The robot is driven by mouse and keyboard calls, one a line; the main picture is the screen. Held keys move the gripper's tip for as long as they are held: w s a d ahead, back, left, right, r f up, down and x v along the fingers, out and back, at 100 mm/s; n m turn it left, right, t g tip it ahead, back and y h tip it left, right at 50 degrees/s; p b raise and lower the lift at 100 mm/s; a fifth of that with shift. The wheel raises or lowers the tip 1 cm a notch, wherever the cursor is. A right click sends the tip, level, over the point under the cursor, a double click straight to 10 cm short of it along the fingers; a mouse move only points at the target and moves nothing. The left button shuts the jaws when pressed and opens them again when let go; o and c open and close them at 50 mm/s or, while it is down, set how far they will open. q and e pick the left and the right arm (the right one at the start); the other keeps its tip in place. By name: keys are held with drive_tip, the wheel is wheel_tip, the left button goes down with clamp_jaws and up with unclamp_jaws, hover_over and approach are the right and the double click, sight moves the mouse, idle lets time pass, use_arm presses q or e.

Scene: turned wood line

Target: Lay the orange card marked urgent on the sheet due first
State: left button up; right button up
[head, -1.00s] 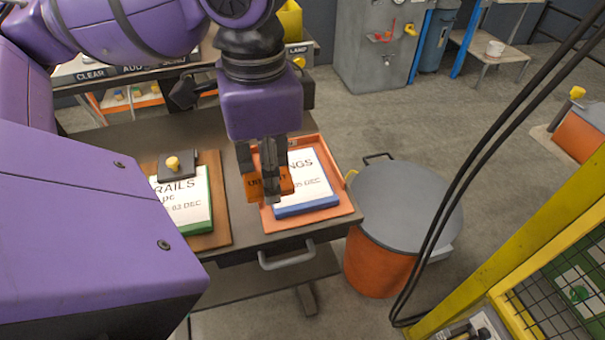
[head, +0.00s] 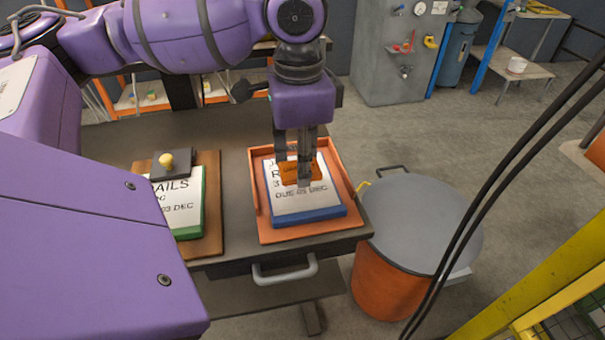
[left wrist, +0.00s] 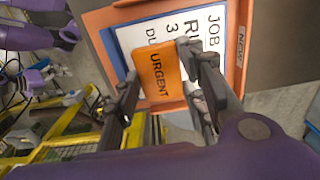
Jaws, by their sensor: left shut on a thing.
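My left gripper (head: 300,178) is shut on the orange card (head: 290,168), over the upper middle of the right-hand sheet (head: 300,207). In the left wrist view the card (left wrist: 157,72) reads URGENT and sits between the fingers (left wrist: 165,100). Whether it touches the sheet is unclear. This sheet is white on a blue-edged block in an orange tray (head: 262,237); its due date ends in DEC, its day digits hard to read. The left-hand sheet (head: 183,212) has a green edge, reads "AILS" and seemingly 03 DEC, and is partly hidden by my arm. My right gripper is not in view.
A dark weight with a yellow knob (head: 166,160) sits on the left sheet's top, on a brown board (head: 211,225). An orange drum with a grey lid (head: 420,225) stands right of the table. Dark table top is bare between the boards.

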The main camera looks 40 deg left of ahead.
use_arm(q)
drive_tip(key=shift+w+f, duration=0.25)
drive_tip(key=shift+f, duration=0.1)
wheel_tip(320, 180, down, 3)
drive_tip(key=shift+a+f+b, duration=0.1)
drive_tip(key=shift+b, duration=0.2)
drive_tip(key=o, duration=0.9)
drive_tip(key=shift+f, duration=0.15)
